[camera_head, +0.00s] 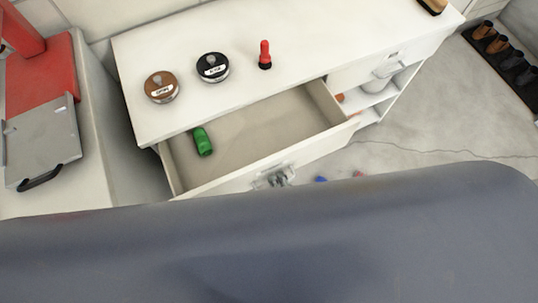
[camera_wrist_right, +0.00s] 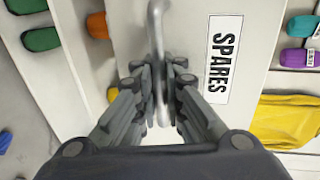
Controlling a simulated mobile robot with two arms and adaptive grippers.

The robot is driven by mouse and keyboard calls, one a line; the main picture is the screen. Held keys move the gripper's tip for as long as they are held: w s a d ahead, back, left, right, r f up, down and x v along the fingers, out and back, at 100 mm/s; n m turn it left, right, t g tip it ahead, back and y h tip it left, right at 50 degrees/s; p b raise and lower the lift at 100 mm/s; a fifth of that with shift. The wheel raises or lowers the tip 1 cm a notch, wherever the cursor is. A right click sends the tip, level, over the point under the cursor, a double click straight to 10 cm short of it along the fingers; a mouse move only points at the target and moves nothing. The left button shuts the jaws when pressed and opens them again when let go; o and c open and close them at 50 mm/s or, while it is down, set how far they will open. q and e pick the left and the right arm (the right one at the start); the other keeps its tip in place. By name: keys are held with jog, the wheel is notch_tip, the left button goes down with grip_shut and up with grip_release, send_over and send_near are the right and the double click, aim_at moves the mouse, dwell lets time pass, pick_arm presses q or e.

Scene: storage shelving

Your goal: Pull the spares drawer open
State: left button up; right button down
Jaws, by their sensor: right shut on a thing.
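The spares drawer (camera_head: 285,167) stands pulled out from the white cabinet in the head view, and its inside shows. A green bottle-like item (camera_head: 203,141) lies in it at the left. In the right wrist view the drawer front carries a label reading SPARES (camera_wrist_right: 223,55). My right gripper (camera_wrist_right: 165,95) is shut on the drawer's metal bar handle (camera_wrist_right: 155,22). In the head view only a small part of the right gripper (camera_head: 273,178) shows at the drawer front. My left gripper is not in view.
On the cabinet top (camera_head: 320,35) stand a brown-lidded jar (camera_head: 161,87), a black-lidded jar (camera_head: 212,67) and a red item (camera_head: 265,54). Open shelves (camera_head: 375,100) are at the cabinet's right. A grey-blue part of mine hides the foreground. Small blue (camera_head: 321,179) and pink items show beyond it.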

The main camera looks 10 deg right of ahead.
jog(key=shift+f+v, duration=0.25)
jog(key=shift+v, duration=1.1)
jog(key=shift+f+v, duration=0.2)
jog(key=shift+v, duration=1.15)
jog(key=shift+s, duration=0.1)
jog(key=c, duration=2)
grip_release()
jog(key=shift+s, duration=0.1)
jog(key=v, duration=1.1)
jog(key=shift+s+d, duration=0.2)
jog(key=shift+s, duration=0.2)
